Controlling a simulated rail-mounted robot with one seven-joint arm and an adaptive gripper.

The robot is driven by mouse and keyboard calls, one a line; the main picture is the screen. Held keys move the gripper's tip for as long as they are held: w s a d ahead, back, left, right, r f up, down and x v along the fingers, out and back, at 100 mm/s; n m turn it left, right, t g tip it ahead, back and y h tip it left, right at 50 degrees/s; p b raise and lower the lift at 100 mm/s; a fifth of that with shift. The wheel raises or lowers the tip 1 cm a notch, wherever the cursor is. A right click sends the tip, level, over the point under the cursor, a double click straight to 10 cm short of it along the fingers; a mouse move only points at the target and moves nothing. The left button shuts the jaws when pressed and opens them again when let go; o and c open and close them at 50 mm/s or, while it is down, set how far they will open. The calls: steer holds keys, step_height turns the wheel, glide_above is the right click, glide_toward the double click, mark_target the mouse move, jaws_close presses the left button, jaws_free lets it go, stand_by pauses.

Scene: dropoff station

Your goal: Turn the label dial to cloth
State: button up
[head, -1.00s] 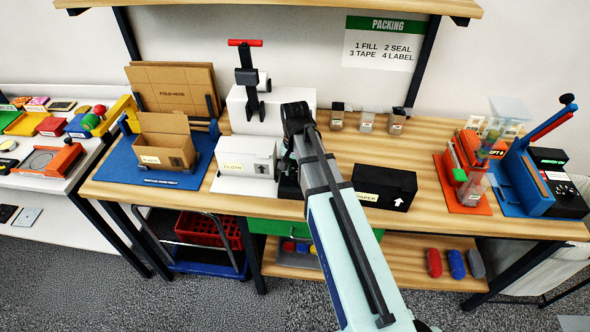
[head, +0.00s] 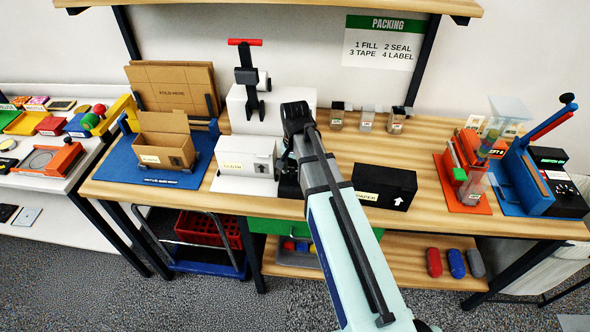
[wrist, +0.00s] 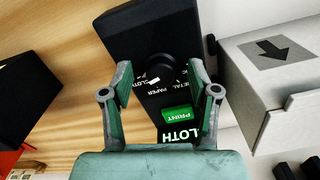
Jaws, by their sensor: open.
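The black label printer (wrist: 150,30) is below my gripper in the wrist view. Its round black dial (wrist: 156,68) has a white mark on its near side. The words CLOTH, PAPER and METAL stand around the dial, partly covered. A green PRINT button (wrist: 177,114) and a display (wrist: 180,136) showing "LOTH", its left end hidden, are nearer. My gripper (wrist: 160,67) is open, with one finger on each side of the dial; I cannot tell whether they touch it. In the head view my arm mostly hides the printer (head: 288,186).
A white box marked CLOTH (head: 245,155) stands just left of the printer, close to the gripper in the wrist view. A black box marked PAPER (head: 385,186) is to the right. An open carton (head: 165,150) sits on a blue mat. Bare tabletop lies behind the black box.

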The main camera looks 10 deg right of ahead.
mark_target(295, 171)
steer(key=shift+r, duration=0.15)
step_height(295, 171, up, 12)
stand_by(0.5)
stand_by(0.3)
